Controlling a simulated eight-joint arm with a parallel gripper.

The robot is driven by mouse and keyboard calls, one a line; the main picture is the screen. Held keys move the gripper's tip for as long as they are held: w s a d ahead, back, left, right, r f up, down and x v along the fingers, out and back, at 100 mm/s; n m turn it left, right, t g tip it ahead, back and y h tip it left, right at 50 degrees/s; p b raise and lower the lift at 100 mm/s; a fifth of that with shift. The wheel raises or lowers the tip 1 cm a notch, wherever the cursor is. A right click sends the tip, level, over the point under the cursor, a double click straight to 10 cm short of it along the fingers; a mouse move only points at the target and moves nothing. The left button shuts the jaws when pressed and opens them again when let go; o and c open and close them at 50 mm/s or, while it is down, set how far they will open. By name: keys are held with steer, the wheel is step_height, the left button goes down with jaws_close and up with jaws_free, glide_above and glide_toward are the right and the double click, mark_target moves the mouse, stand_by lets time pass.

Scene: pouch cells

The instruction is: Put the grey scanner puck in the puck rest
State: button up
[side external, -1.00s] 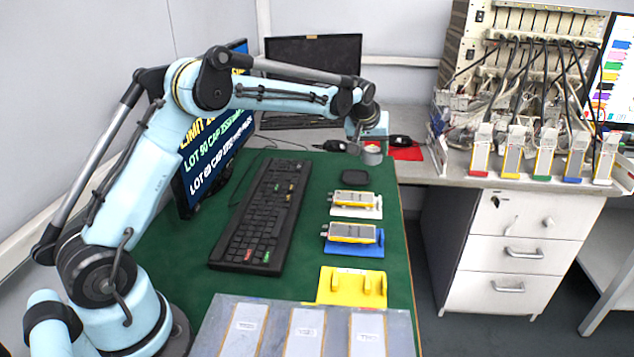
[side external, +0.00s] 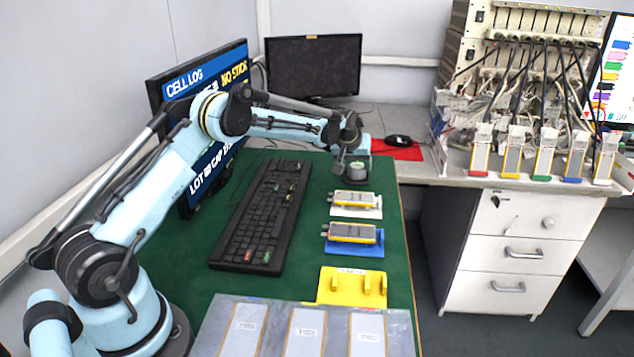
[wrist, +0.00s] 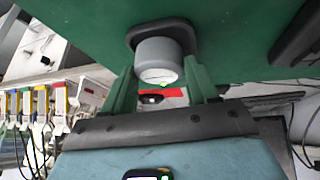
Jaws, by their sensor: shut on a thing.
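The grey scanner puck (wrist: 162,58) is a short grey cylinder with a pale round end. In the wrist view it stands between the two fingers of my gripper (wrist: 163,82), which is shut on it. The far end of the puck meets the dark puck rest (wrist: 140,27), whose rim shows around it. In the side view, my gripper (side external: 356,165) is low over the puck rest (side external: 346,180) on the green mat, with the grey puck (side external: 356,171) at its tip. I cannot tell whether the puck is fully seated.
A black keyboard (side external: 262,215) lies left of the rest. Yellow devices sit on a white holder (side external: 357,212) and a blue holder (side external: 355,250) nearer the camera, before an empty yellow holder (side external: 350,288). A mouse (side external: 398,140) lies on a red pad behind.

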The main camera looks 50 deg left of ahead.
steer(key=shift+f, duration=0.1)
steer(key=o, duration=1.4)
steer(key=shift+f, duration=0.1)
steer(key=shift+s+r, duration=0.1)
steer(key=shift+r, duration=0.3)
steer(key=s+d+r+m, duration=0.2)
steer(key=s+d+r, duration=0.6)
steer(key=s+r, duration=0.5)
steer(key=s+d+m+h, duration=0.1)
steer(key=s+d+m, duration=0.1)
steer(key=s, duration=0.4)
steer(key=s+d+f+m+t, duration=0.1)
steer(key=s+d, duration=0.4)
steer(key=s, duration=0.2)
steer(key=s+d+f+m+h, duration=0.1)
steer(key=s+d+m, duration=0.1)
steer(key=s+d, duration=0.2)
steer(key=shift+s+f+m+t+h, duration=0.15)
steer(key=shift+s, duration=0.65)
steer(key=shift+s+f+m+t+h, duration=0.1)
steer(key=shift+s+m+t+h, duration=0.05)
steer(key=shift+s, duration=0.6)
